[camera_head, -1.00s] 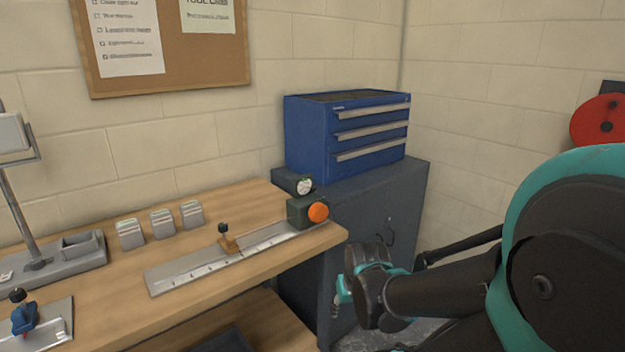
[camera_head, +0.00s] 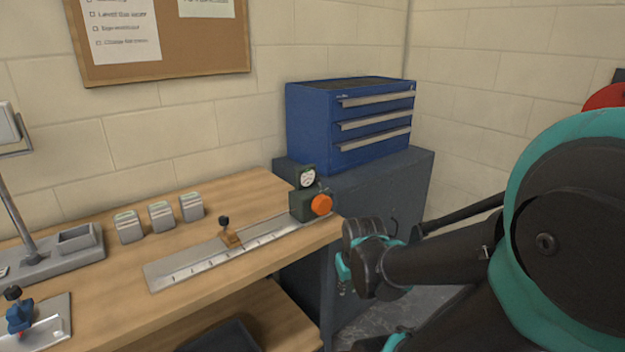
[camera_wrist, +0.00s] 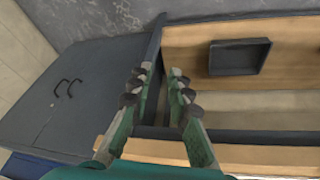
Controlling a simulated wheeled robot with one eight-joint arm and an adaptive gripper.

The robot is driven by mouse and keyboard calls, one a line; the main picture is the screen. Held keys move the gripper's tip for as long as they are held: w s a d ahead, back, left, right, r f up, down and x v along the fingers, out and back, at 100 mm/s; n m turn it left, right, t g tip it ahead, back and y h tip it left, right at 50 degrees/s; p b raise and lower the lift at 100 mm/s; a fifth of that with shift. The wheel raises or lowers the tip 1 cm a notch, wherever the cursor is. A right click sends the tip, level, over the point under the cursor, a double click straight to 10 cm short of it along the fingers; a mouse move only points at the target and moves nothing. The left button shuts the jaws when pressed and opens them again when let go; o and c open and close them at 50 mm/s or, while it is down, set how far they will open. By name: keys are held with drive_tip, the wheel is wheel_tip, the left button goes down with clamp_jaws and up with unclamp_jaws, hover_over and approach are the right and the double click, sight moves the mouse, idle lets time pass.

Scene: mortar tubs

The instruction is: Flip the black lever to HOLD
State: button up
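I cannot make out a lever marked HOLD. A small black knob (camera_head: 224,221) stands on an orange-brown slider (camera_head: 232,238) on the metal ruled rail (camera_head: 200,262). Another black knob (camera_head: 13,293) tops a blue clamp-like part (camera_head: 20,317) at the lower left. A dark green block (camera_head: 301,207) with an orange knob (camera_head: 321,204) and a round dial (camera_head: 307,178) sits at the rail's right end. In the wrist view my gripper (camera_wrist: 159,83) is open and empty, pointing at the bench's side.
A blue drawer chest (camera_head: 345,125) stands on a grey cabinet (camera_head: 385,205) right of the wooden bench (camera_head: 120,300). Several small grey blocks (camera_head: 161,216) stand behind the rail. A black tray (camera_wrist: 240,57) lies on the lower shelf. A lamp stand (camera_head: 22,215) is at left.

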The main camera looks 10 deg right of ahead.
sight(319, 183)
drive_tip(key=w+a+r+n, duration=0.1)
drive_tip(key=w+r+n, duration=0.2)
drive_tip(key=w, duration=0.1)
drive_tip(key=w+a+r+n+h, duration=0.1)
drive_tip(key=w+r+n, duration=0.3)
drive_tip(key=w+a+r+n+g+h, duration=0.1)
drive_tip(key=w+a+r+n, duration=0.1)
drive_tip(key=w+r+n, duration=0.2)
clamp_jaws()
drive_tip(key=w+a+r+n+h, duration=0.1)
drive_tip(key=w+a+r+n, duration=0.3)
drive_tip(key=a+r+n, duration=0.1)
drive_tip(key=w+a+r+n+t+h, duration=0.1)
drive_tip(key=w+a+r+n+h, duration=0.1)
drive_tip(key=w+a+r+n, duration=0.3)
wheel_tip(319, 183, up, 5)
drive_tip(key=n, duration=0.3)
drive_tip(key=shift+w+a+f+h, duration=0.15)
drive_tip(key=shift+w+h, duration=0.1)
drive_tip(key=shift+h, duration=0.05)
drive_tip(key=x, duration=0.9)
drive_tip(key=shift+w+f, duration=0.1)
drive_tip(key=shift+f, duration=0.15)
drive_tip(key=w+d, duration=0.2)
drive_tip(key=shift+d+r, duration=0.35)
drive_tip(key=shift+w+d+r, duration=0.2)
drive_tip(key=shift+w+d, duration=0.1)
drive_tip(key=shift+d, duration=0.05)
